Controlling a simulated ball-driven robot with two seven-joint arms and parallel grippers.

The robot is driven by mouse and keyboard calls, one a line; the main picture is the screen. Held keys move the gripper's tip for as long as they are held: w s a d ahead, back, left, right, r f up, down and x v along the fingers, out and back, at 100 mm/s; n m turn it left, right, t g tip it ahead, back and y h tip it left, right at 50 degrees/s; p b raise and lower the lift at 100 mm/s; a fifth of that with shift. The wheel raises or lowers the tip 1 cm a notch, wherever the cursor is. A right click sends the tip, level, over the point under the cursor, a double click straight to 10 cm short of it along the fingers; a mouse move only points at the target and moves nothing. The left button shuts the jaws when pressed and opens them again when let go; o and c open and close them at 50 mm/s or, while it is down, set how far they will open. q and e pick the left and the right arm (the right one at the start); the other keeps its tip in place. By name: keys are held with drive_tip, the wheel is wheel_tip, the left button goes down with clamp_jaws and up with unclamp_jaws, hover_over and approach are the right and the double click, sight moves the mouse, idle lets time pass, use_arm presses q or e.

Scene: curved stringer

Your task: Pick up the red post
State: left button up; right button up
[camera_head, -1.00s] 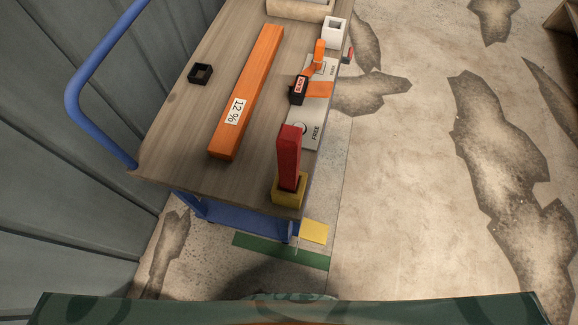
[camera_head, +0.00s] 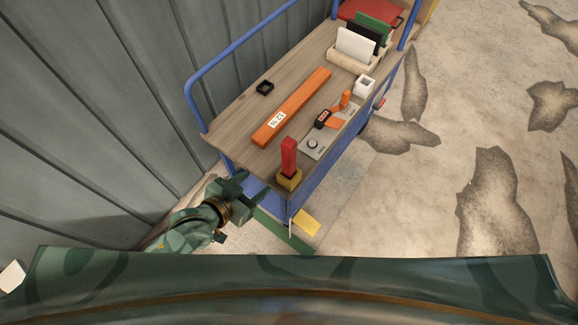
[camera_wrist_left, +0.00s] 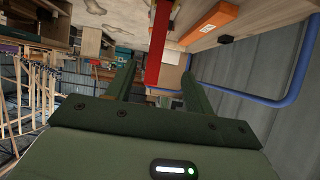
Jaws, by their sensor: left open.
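In the left wrist view the red post (camera_wrist_left: 158,45) shows between and beyond my fingertips. My left gripper (camera_head: 254,189) is open and empty, to the left of and slightly nearer than the yellow base, apart from the post. My right gripper is not in view.
An orange bar (camera_head: 298,103) lies on the wooden top (camera_head: 240,105), beside a grey panel (camera_head: 325,138) with an orange lever. A black square ring (camera_head: 265,87), a white block (camera_head: 365,85) and a rack (camera_head: 355,63) stand farther off. A blue rail (camera_head: 240,56) edges the left.

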sight(286, 162)
use_arm(q)
drive_tip(key=b+x, duration=0.3)
drive_tip(key=x, duration=0.8)
drive_tip(key=shift+w+a+b, duration=0.1)
drive_tip(key=shift+a+b, duration=0.05)
drive_tip(key=shift+b, duration=0.15)
drive_tip(key=b+x, duration=0.1)
drive_tip(key=x, duration=0.1)
drive_tip(key=b+x, duration=0.1)
drive_tip(key=x, duration=0.1)
drive_tip(key=shift+d, duration=0.55)
drive_tip(key=shift+w+d+f, duration=0.15)
drive_tip(key=shift+w, duration=0.15)
drive_tip(key=c, duration=1.1)
